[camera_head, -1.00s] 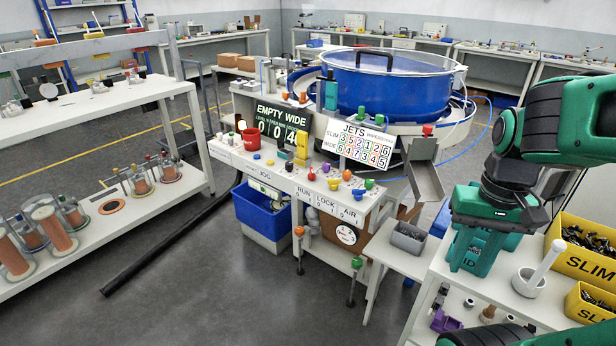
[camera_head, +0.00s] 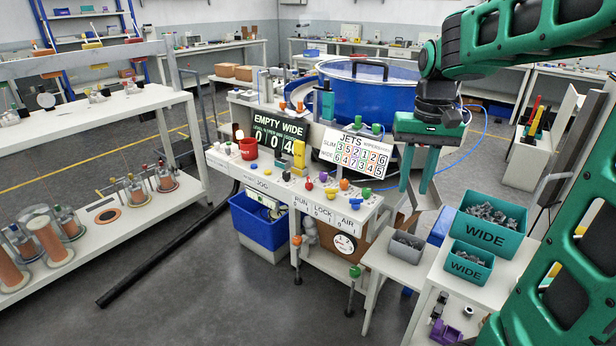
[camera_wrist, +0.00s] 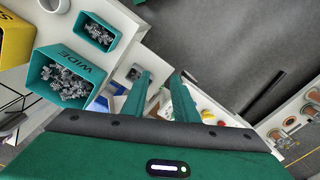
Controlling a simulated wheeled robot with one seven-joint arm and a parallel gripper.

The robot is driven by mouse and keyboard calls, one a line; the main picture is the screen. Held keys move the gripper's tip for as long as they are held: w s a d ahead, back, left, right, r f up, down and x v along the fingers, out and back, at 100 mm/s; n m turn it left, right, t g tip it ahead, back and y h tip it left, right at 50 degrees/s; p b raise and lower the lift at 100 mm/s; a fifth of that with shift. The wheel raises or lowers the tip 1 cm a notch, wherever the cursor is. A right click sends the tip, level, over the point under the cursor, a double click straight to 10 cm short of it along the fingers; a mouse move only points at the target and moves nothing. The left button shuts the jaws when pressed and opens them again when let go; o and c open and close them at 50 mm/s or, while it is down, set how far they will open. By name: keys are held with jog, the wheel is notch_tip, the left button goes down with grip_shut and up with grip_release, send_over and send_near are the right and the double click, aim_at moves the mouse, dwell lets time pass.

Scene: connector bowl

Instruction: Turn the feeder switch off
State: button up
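The feeder console (camera_head: 262,183) stands at the centre of the head view. Its top carries several coloured knobs, among them a red knob (camera_head: 309,185), a purple knob (camera_head: 323,176), an orange knob (camera_head: 343,184) and a green knob (camera_head: 366,193). Its front edge reads JOG, RUN, LOCK and AIR. I cannot tell which control is the feeder switch or how it is set. My gripper (camera_head: 414,190) hangs fingers-down to the right of the knobs, apart from them. In the wrist view my gripper (camera_wrist: 162,73) is open, with nothing visible between its fingers.
A blue bowl (camera_head: 350,98) stands behind the console. A sign (camera_head: 280,126) reads EMPTY WIDE with digits below, beside a JETS board (camera_head: 355,152). Teal WIDE bins (camera_head: 486,235) stand on the right table, and a grey bin (camera_head: 407,246) on the small table.

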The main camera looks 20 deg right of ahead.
jog(key=w+a+r+n, duration=0.1)
jog(key=w+a, duration=0.2)
jog(key=w, duration=0.5)
jog(key=w+a, duration=0.2)
jog(key=w, duration=0.6)
jog(key=n, duration=0.2)
send_over(309, 179)
notch_tip(309, 179, down, 4)
notch_tip(309, 179, down, 10)
jog(key=shift+s+f, duration=0.1)
jog(key=shift+c, duration=0.4)
grip_shut()
